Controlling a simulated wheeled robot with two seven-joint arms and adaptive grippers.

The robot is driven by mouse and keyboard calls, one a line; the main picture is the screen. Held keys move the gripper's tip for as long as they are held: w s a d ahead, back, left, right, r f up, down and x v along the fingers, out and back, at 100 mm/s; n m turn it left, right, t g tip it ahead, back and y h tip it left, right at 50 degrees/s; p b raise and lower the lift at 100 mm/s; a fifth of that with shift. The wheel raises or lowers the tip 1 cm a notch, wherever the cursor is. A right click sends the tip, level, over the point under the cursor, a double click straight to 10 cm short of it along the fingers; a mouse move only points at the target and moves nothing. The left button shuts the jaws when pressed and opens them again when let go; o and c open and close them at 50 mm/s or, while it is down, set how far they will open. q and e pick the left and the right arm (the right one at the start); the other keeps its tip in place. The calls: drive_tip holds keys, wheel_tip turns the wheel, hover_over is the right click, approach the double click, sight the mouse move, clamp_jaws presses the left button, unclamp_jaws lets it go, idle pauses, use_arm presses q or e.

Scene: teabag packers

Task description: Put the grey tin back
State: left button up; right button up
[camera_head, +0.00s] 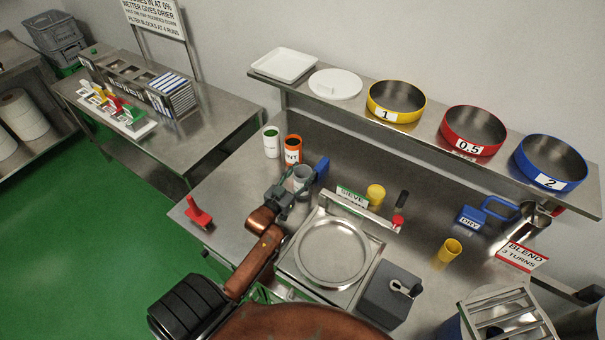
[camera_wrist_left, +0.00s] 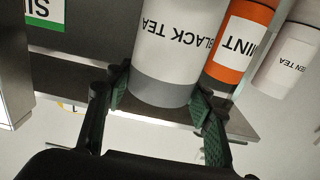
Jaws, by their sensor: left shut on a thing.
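The grey tin (camera_head: 303,176) stands at the left of the bench in the head view, just in front of the orange tin. In the left wrist view it is a pale tin (camera_wrist_left: 168,55) with a grey band and an upside-down BLACK TEA label. My left gripper (camera_head: 284,196) is shut on it. Its green fingertips (camera_wrist_left: 158,95) press on both sides of the tin. I cannot tell whether the tin's base touches the bench. The orange MINT tin (camera_head: 292,150) and the white tin with green (camera_head: 271,142) stand behind it. My right gripper is not in view.
A blue block (camera_head: 322,168) is close right of the grey tin. The SIEVE sign (camera_head: 352,196) and a round metal pan (camera_head: 332,252) lie further right. A red tool (camera_head: 198,213) is at the bench's left edge. Bare bench (camera_head: 228,185) lies left of the tins.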

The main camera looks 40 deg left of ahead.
use_arm(q)
drive_tip(key=o, duration=1.5)
drive_tip(key=s, duration=0.4)
drive_tip(key=s+d, duration=0.1)
drive_tip(key=s, duration=0.7)
drive_tip(key=shift+d+r, duration=0.1)
drive_tip(key=shift+d, duration=0.1)
